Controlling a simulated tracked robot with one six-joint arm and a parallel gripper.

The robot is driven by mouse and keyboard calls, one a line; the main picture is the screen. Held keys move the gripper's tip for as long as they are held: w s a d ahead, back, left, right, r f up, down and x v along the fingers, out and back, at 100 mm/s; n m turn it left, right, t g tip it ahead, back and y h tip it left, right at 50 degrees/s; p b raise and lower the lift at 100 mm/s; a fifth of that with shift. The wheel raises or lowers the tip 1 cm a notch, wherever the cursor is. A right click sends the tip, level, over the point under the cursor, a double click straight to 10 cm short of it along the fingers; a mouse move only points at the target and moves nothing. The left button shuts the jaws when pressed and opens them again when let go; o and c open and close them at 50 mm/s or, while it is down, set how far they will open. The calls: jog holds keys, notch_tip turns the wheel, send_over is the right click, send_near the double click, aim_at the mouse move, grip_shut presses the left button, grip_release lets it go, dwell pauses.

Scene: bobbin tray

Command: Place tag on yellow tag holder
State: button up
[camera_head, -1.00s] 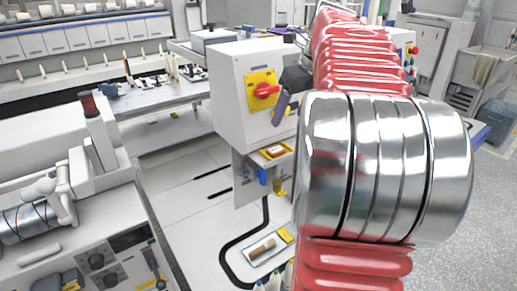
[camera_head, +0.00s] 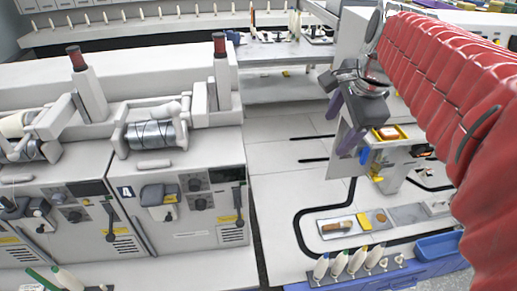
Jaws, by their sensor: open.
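My gripper (camera_head: 340,130) is at the end of my red-sleeved arm, right of centre. Its two purple fingers are apart, and no object shows between them. It appears in front of the white machine, left of a small yellow tray (camera_head: 404,131) holding a brown and white piece. A small yellow piece (camera_head: 375,173) shows below that tray. Another yellow piece (camera_head: 363,222) lies lower on the worktop beside a flat tray (camera_head: 324,236) with a brown object. I cannot tell which yellow piece is the tag holder, and I cannot make out a tag.
Winding machines (camera_head: 185,205) with upright spindles fill the left. Several white bobbins (camera_head: 357,260) stand at the worktop's front edge, beside a blue bin (camera_head: 438,246). A black track line runs over the pale worktop. My arm covers the right side.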

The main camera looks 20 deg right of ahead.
jog(key=s+a+f+n, duration=0.5)
jog(key=a+n, duration=0.2)
jog(key=n, duration=0.2)
jog(key=s+a+f+n+t, duration=0.1)
jog(key=s+a+f+n, duration=0.4)
jog(key=a+n, duration=0.3)
jog(key=shift+s+f+n+y, duration=0.2)
jog(key=shift+f+n+y, duration=0.1)
jog(key=shift+n, duration=0.9)
jog(key=shift+c, duration=0.7)
